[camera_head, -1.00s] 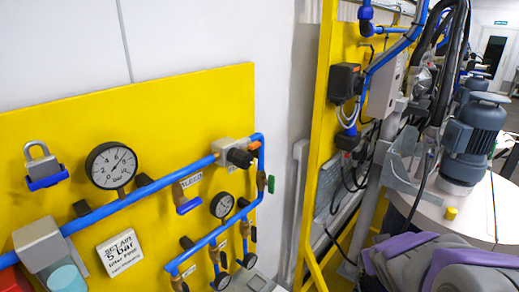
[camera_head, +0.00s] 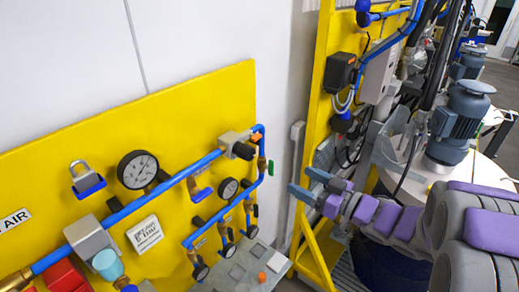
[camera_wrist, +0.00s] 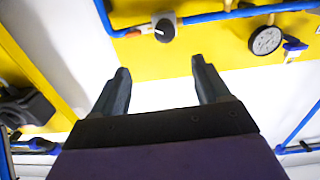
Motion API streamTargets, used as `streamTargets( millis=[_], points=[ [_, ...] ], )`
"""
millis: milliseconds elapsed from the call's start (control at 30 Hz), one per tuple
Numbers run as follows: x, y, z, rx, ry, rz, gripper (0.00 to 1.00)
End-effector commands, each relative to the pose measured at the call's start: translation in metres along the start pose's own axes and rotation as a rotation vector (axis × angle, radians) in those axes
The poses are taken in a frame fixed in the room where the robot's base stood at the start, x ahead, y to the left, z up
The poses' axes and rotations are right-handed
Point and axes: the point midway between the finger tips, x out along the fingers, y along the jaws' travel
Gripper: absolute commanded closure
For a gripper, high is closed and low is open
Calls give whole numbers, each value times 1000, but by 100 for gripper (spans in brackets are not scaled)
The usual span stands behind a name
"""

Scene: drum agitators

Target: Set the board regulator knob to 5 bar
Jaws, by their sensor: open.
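The regulator is a pale grey block (camera_head: 229,139) with a black knob (camera_head: 243,150), on the blue pipe at the yellow board's upper right. In the wrist view the dark round knob (camera_wrist: 164,28) carries a pale line and lies beyond my fingertips. A large round gauge (camera_head: 138,170) stands left of it on the board; its reading is too small to tell. My gripper (camera_head: 308,184) is open and empty, right of the board and apart from the knob. Its two fingers (camera_wrist: 160,68) also show in the wrist view.
A padlock (camera_head: 87,180) hangs at the board's left. Smaller gauges (camera_head: 228,188) and blue branch pipes sit below the regulator. A yellow post (camera_head: 317,110) with a dark box (camera_head: 341,72) stands right of the board, close to my gripper. A motor (camera_head: 458,125) stands at right.

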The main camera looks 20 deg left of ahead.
Motion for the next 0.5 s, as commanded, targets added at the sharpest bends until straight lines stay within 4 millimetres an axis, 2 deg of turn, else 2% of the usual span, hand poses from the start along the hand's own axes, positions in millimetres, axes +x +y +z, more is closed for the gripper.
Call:
streamTargets(
  millis=[167,500],
  points=[
    [10,-6,-2,10,12,-24,25],
    [57,-8,-3,8,12,-24,25]
  ],
)
